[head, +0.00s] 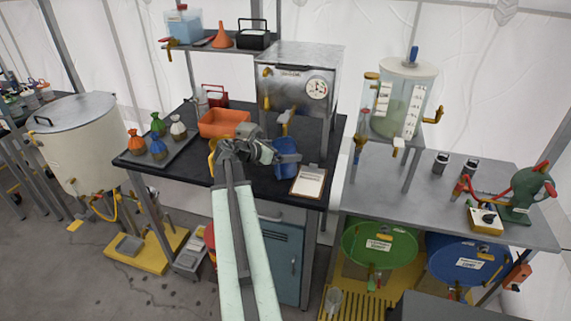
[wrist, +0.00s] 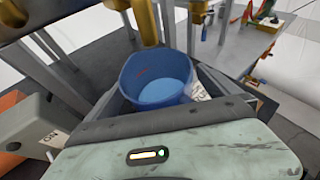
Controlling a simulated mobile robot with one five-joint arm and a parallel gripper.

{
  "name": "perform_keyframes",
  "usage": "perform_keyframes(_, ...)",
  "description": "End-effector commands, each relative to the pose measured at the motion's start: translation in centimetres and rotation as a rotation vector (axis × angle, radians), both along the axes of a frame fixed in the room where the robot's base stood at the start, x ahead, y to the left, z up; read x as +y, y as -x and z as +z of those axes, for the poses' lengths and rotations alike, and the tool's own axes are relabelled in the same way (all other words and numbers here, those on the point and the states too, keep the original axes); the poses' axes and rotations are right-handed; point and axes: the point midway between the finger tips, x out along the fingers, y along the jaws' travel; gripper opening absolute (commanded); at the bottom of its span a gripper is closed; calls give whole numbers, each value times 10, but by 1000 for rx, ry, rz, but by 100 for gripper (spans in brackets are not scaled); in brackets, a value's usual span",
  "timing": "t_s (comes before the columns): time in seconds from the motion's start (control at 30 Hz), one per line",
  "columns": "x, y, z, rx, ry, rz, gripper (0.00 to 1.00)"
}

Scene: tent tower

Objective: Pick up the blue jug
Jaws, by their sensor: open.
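The blue jug (head: 287,158) stands on the black bench top, below the tap of the steel urn. In the wrist view the open-topped jug (wrist: 158,82) shows its lighter blue inside, and it looks empty. My gripper (head: 262,151) is at the left side of the jug in the head view and partly covers it. In the wrist view the jaws of my gripper (wrist: 165,98) are open, with the jug showing between them. I cannot tell whether a finger touches it. The jug's lower part is hidden in the wrist view.
The steel urn (head: 292,88) stands close behind, and its brass tap (wrist: 147,22) hangs near the jug's rim. A clipboard (head: 309,182) lies right of the jug.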

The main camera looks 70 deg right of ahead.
Motion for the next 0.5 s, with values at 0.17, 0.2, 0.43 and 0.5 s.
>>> perform_keyframes(0.17,-3,2,-1,0,0,0,100)
perform_keyframes(0.2,-3,2,-1,0,0,0,100)
perform_keyframes(0.43,-3,2,-1,0,0,0,39)
perform_keyframes(0.5,-3,2,-1,0,0,0,19)
